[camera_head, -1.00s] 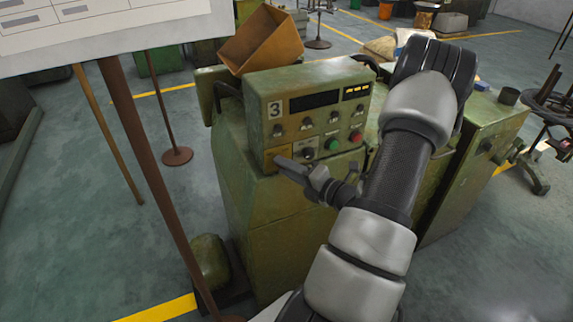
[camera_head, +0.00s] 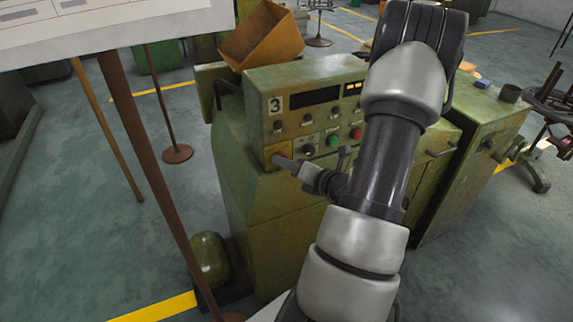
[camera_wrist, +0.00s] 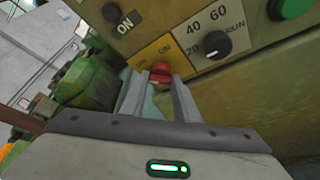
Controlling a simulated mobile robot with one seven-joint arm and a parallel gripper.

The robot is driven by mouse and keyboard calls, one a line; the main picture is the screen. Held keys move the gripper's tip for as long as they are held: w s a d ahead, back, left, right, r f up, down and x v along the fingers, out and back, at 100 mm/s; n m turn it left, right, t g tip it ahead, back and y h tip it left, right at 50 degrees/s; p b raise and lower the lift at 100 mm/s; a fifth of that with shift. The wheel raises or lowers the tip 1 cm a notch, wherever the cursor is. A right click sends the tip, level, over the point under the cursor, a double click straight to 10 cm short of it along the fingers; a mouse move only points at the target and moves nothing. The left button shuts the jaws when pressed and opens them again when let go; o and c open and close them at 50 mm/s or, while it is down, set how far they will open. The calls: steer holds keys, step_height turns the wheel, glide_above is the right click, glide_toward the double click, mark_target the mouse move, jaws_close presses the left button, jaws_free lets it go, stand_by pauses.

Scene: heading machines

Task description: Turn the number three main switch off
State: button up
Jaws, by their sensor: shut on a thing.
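The number three machine (camera_head: 270,215) is green, with a control panel (camera_head: 318,105) marked "3" on top. Its main switch, a red knob on a yellow plate (camera_wrist: 140,54), sits at the panel's lower left. In the wrist view the red knob (camera_wrist: 160,72) is between my fingertips. My gripper (camera_head: 280,158) reaches the lower left corner of the panel from the right and is shut on the red knob.
A black dial (camera_wrist: 212,43) with numbers and a green button (camera_wrist: 290,8) sit right of the knob. A sign board on posts (camera_head: 120,25) stands at the left. An orange box (camera_head: 262,38) is behind the panel.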

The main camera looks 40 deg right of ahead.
steer(key=o, duration=1)
steer(key=shift+o, duration=0.2)
steer(key=a+v, duration=0.1)
steer(key=v, duration=1.6)
steer(key=shift+s+d+b, duration=0.25)
steer(key=shift+d+b, duration=0.15)
steer(key=shift+d, duration=0.05)
